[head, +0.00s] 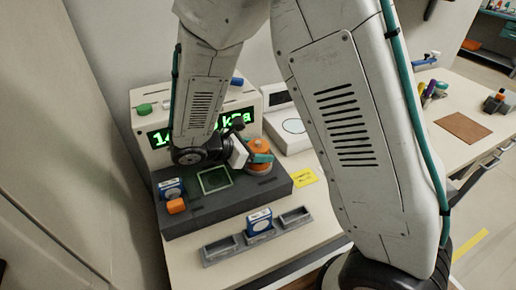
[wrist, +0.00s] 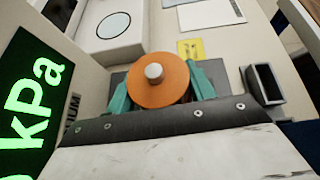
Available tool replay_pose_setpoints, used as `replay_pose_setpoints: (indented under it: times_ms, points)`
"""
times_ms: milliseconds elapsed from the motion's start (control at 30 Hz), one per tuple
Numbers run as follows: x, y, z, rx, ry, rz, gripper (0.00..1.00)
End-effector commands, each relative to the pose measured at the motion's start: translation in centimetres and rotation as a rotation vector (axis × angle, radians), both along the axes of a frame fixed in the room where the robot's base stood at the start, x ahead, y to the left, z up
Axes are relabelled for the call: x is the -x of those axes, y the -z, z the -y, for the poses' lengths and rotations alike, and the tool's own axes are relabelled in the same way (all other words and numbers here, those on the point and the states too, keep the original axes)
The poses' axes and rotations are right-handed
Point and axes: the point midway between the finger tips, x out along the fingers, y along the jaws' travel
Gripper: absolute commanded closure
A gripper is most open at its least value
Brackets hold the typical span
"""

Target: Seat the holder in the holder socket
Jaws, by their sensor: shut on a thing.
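The holder (wrist: 172,96) is a round orange piece with a grey knob on top. It sits between the teal fingers of my gripper (wrist: 160,86) in the wrist view, and my gripper is shut on it. In the head view the holder (head: 258,145) is over the right end of the machine's dark base (head: 232,200), with a teal finger across its front. The holder socket cannot be made out; the holder and gripper cover that area. I cannot tell whether the holder touches the base.
A green-lit display (head: 160,138) stands behind the base. A grey tray (head: 220,254) lies in front, a yellow card (head: 303,177) to the right.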

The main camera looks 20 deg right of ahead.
Motion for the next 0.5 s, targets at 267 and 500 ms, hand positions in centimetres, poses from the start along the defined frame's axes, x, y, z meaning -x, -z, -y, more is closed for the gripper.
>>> replay_pose_setpoints:
  times_ms: [267,500]
  points:
    - [-0.02,0.43,0.01,0.001,0.000,0.001,0.35]
    - [0.00,0.46,0.00,0.000,0.000,0.001,0.21]
